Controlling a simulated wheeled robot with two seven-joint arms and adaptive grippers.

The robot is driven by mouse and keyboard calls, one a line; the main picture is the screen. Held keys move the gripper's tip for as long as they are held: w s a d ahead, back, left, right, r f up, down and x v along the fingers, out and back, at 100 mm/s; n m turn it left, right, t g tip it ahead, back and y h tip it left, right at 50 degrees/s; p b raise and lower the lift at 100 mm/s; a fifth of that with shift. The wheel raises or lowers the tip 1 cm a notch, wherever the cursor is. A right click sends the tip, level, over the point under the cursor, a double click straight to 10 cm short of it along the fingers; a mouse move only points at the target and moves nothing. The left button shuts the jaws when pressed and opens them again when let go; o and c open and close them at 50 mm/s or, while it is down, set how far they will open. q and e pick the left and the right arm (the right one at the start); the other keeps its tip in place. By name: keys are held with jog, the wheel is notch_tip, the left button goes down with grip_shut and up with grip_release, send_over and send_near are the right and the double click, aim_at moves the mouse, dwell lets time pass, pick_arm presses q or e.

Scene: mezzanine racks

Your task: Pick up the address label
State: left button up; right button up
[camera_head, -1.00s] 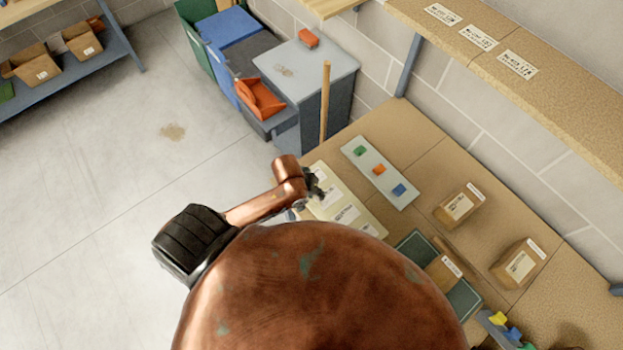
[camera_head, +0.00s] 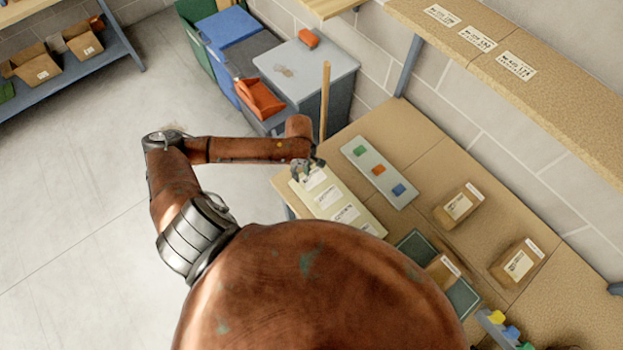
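Several white address labels (camera_head: 328,197) lie in a row on a cream backing board (camera_head: 371,214) on the workbench. The label at the far end (camera_head: 315,179) is partly covered by my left gripper (camera_head: 304,172). That gripper is at the far left corner of the board, over or touching it; I cannot tell which. Its fingers are small and dark in the view, so I cannot tell whether they are open or hold anything. My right gripper is not in view.
A grey tray with coloured blocks (camera_head: 359,163) lies beside the board. Brown parcels (camera_head: 457,206) and a green mat (camera_head: 462,298) with a box are nearer right. An upright wooden post (camera_head: 325,100) stands just beyond the gripper. A shelf (camera_head: 550,100) overhangs the bench's back.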

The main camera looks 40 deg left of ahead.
aim_at(301, 184)
pick_arm(q)
jog(key=shift+s+f+p, duration=0.15)
jog(key=shift+f, duration=1.05)
jog(key=shift+s+f+p, duration=0.1)
jog(key=shift+f+p, duration=0.05)
jog(key=shift+f, duration=1)
jog(key=shift+c, duration=0.6)
grip_shut()
